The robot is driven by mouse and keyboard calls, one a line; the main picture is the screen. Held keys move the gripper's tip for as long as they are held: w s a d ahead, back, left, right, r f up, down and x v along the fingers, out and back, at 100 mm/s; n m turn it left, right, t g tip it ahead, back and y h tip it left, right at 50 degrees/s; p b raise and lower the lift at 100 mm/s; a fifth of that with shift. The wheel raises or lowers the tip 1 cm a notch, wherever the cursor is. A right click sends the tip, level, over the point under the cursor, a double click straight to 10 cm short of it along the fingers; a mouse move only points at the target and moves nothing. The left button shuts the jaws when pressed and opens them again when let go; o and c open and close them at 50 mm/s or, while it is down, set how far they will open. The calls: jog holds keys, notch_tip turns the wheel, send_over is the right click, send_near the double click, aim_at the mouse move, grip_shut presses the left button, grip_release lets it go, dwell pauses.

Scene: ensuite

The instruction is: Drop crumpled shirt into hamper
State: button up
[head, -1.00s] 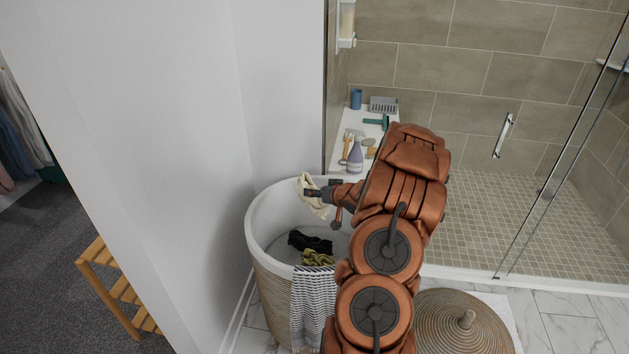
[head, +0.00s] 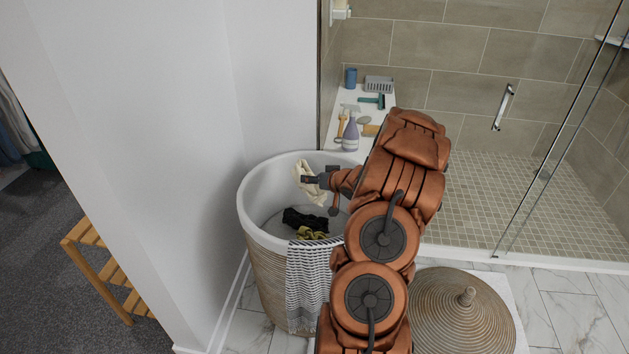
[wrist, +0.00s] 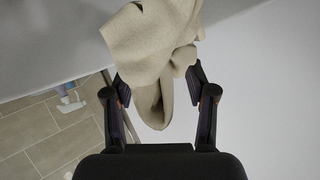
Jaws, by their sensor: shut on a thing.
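The crumpled shirt (head: 309,186) is cream-coloured and hangs from my gripper (head: 318,179) in the head view. In the wrist view the shirt (wrist: 155,55) is bunched between the two fingers of my gripper (wrist: 160,92), which is shut on it. The hamper (head: 262,285) is a round woven basket with a white lining, open at the top. My gripper and the shirt are over the hamper's opening, near its back rim. Inside the hamper lie a black cloth (head: 305,219) and a yellow-green cloth (head: 312,233).
A striped towel (head: 310,280) hangs over the hamper's front rim. The woven lid (head: 455,315) lies on the floor to the right. A white ledge behind holds a purple spray bottle (head: 350,133) and several small items. A white wall (head: 150,150) stands close on the left.

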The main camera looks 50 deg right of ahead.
jog(key=shift+f, duration=0.1)
jog(key=o, duration=1.3)
jog(key=shift+o, duration=0.2)
jog(key=v, duration=1.2)
jog(key=shift+d, duration=0.1)
